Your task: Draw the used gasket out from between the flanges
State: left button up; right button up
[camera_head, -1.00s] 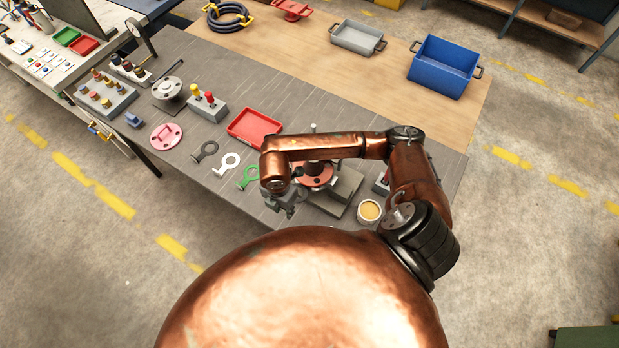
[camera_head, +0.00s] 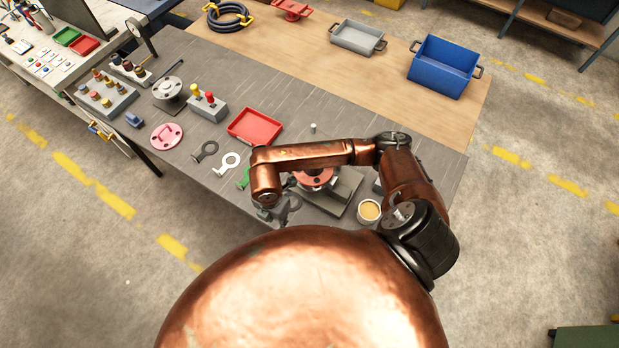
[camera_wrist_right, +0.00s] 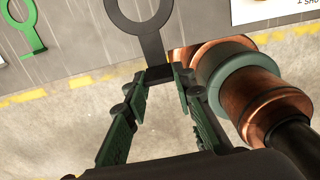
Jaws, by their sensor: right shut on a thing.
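My right gripper (camera_head: 270,211) is shut on the tab of a dark ring gasket (camera_head: 291,203). In the right wrist view the fingertips (camera_wrist_right: 160,88) pinch the tab of this gasket (camera_wrist_right: 140,30), and its ring shows whole beyond them. The ring is clear of the flanges. The flanged spool (camera_head: 316,177) stands on a grey base to the right of the gripper, its copper flange partly hidden by my right arm. Copper and grey-green round parts (camera_wrist_right: 235,78) show close to the right of the fingers in the wrist view. My left gripper is not in view.
A green ring (camera_head: 243,181), partly behind my arm, a white ring (camera_head: 226,164) and a dark ring (camera_head: 205,151) lie on the table. A red tray (camera_head: 255,126) lies behind them. A round tin (camera_head: 369,211) stands right of the spool.

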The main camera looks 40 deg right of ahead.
notch_tip(320, 180, up, 6)
jog(key=p, duration=0.4)
dwell(0.3)
